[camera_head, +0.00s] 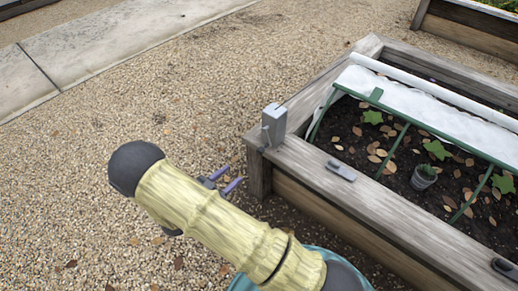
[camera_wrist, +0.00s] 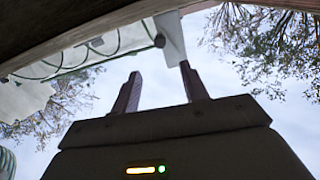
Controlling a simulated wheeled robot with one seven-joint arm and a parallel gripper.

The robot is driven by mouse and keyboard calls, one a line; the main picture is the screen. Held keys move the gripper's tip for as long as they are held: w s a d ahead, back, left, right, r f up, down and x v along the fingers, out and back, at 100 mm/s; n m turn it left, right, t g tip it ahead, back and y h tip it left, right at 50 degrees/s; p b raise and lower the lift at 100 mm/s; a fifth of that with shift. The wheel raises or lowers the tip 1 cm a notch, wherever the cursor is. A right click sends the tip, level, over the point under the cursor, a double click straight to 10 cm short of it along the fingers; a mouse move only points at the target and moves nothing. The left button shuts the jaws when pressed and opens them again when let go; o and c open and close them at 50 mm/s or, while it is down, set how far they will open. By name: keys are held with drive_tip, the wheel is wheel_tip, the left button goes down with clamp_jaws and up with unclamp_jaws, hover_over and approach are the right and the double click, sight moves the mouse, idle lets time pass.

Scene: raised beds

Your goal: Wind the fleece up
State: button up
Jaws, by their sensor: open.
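The white fleece (camera_head: 440,112) lies along the far side of the raised bed, over green hoops (camera_head: 390,150), with a white roll or tube (camera_head: 430,83) along its back edge. A grey box-shaped fitting (camera_head: 273,125) stands on the bed's near-left corner. My gripper (camera_head: 232,181) is open and empty, left of that corner and apart from it. I cannot tell whether that block is the corner fitting.
The bed's wooden rim (camera_head: 380,208) carries a grey latch-like piece (camera_head: 341,171) and a dark one (camera_head: 505,268). Inside are leafy plants (camera_head: 437,150), a small pot (camera_head: 424,177) and dry leaves. Open gravel (camera_head: 130,110) lies to the left. Another bed (camera_head: 470,30) stands at top right.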

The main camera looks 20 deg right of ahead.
sight(259, 153)
drive_tip(key=b+x, duration=0.6)
drive_tip(key=x, duration=1)
drive_tip(key=shift+d, duration=0.3)
drive_tip(key=shift+r, duration=0.1)
